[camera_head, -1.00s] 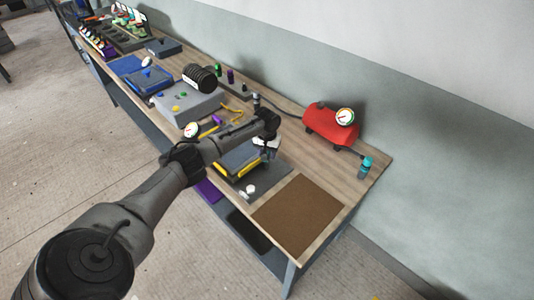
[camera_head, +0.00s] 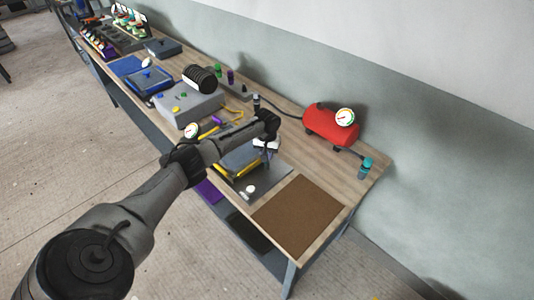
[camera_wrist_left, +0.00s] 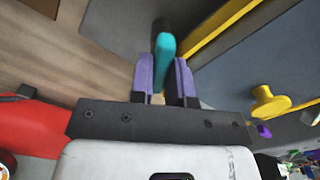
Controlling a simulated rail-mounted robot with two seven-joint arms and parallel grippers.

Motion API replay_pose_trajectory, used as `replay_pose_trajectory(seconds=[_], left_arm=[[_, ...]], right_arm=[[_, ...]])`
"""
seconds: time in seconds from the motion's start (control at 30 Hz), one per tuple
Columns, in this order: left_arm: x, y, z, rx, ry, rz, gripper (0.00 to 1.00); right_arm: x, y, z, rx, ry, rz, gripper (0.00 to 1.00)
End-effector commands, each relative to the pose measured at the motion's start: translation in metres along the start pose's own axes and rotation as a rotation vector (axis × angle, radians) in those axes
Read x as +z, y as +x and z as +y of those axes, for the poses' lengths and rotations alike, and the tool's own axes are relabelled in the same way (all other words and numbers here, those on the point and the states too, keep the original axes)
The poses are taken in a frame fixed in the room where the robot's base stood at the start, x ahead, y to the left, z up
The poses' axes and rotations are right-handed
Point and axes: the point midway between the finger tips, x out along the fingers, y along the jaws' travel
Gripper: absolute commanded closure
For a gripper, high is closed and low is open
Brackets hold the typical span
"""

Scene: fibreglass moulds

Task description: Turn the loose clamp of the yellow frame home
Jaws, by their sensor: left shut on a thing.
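The yellow frame (camera_head: 247,168) lies around a dark grey mould near the front of the bench, partly hidden by my left arm. Its yellow edge (camera_wrist_left: 222,28) crosses the upper right of the left wrist view. My left gripper (camera_wrist_left: 164,75) has its two purple fingers shut on a teal-gripped clamp handle (camera_wrist_left: 163,48), beside the frame's edge. A dark part of the handle shows beyond the teal grip. In the head view the left gripper (camera_head: 263,153) is over the mould's far side, and its grip is too small to make out. My right gripper is not in view.
A yellow knob (camera_wrist_left: 268,103) stands right of the fingers. A red tank with a gauge (camera_head: 330,124) and a teal-capped bottle (camera_head: 366,166) stand by the wall side. A brown mat (camera_head: 298,215) lies clear at the near end. A grey box (camera_head: 188,103) stands beyond the arm.

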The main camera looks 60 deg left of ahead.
Motion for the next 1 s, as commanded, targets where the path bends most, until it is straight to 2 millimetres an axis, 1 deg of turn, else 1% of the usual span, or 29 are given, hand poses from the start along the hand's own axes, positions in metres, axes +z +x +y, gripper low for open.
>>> replay_pose_trajectory(seconds=[0.17, 0.27, 0.4, 0.6, 0.8, 1.0], left_arm=[[0.001, -0.005, -0.001, -0.001, -0.063, -0.002, 1.00], [0.001, -0.006, -0.001, 0.000, -0.128, -0.003, 1.00], [0.001, -0.007, -0.001, 0.001, -0.250, -0.004, 1.00], [0.002, -0.006, -0.002, 0.000, -0.440, -0.004, 1.00], [0.002, -0.004, -0.003, 0.001, -0.618, -0.004, 1.00], [0.002, -0.003, -0.004, 0.001, -0.766, -0.003, 1.00]], right_arm=[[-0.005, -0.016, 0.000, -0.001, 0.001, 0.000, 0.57], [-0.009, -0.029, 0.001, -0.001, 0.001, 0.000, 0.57], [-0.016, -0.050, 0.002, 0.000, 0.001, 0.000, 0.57], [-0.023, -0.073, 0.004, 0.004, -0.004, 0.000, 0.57], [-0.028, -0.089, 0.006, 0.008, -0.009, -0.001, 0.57], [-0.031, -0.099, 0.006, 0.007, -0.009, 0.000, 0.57]])
